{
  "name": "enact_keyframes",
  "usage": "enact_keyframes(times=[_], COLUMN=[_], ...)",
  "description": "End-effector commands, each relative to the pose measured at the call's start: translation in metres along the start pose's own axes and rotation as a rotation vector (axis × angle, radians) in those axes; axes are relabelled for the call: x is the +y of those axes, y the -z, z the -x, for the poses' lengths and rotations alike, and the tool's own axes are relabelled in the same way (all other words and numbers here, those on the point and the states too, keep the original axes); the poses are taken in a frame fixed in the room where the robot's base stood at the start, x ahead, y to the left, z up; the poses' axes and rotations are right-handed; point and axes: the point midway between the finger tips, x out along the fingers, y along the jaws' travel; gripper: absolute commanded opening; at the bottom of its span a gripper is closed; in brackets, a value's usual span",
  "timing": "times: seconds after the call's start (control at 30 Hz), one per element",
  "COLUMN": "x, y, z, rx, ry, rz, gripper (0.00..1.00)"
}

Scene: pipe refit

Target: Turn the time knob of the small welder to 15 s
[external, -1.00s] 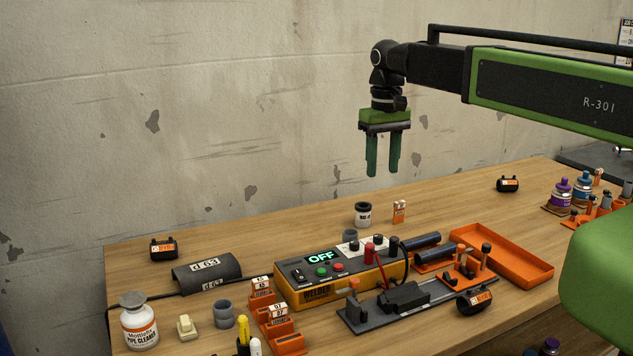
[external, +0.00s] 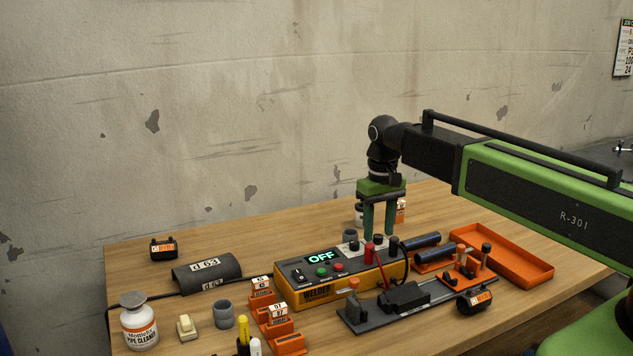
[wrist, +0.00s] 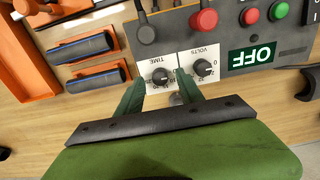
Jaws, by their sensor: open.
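The small welder (external: 340,288) is a yellow and dark box on the bench, and its display reads OFF. In the wrist view its panel shows upside down, with the time knob (wrist: 160,75) on a white plate marked TIME and the volts knob (wrist: 206,69) beside it. My gripper (external: 377,238) points straight down above the knob end of the welder. Its green fingers are apart and empty. In the wrist view the fingertips (wrist: 159,80) appear around the time knob, one on each side. I cannot tell whether they touch it. The time setting is too small to read.
An orange tray (external: 515,262) and a holder with dark pipes lie to the right. A white bottle (external: 361,214) and small orange box stand behind my gripper.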

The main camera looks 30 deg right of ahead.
Motion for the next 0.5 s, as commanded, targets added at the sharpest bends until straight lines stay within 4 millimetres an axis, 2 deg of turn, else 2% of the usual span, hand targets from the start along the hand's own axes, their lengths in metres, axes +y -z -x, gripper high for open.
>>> enact_keyframes(times=[0.03,0.07,0.33,0.5], x=[0.0000,0.0000,0.0000,0.0000], y=[0.0000,0.0000,0.0000,0.0000], z=[-0.0108,-0.0118,-0.0098,-0.0098], rx=[0.000,0.000,0.000,0.000], ry=[0.000,0.000,0.000,0.000], rz=[0.000,0.000,0.000,0.000], gripper=[0.44,0.44,0.44,0.23])
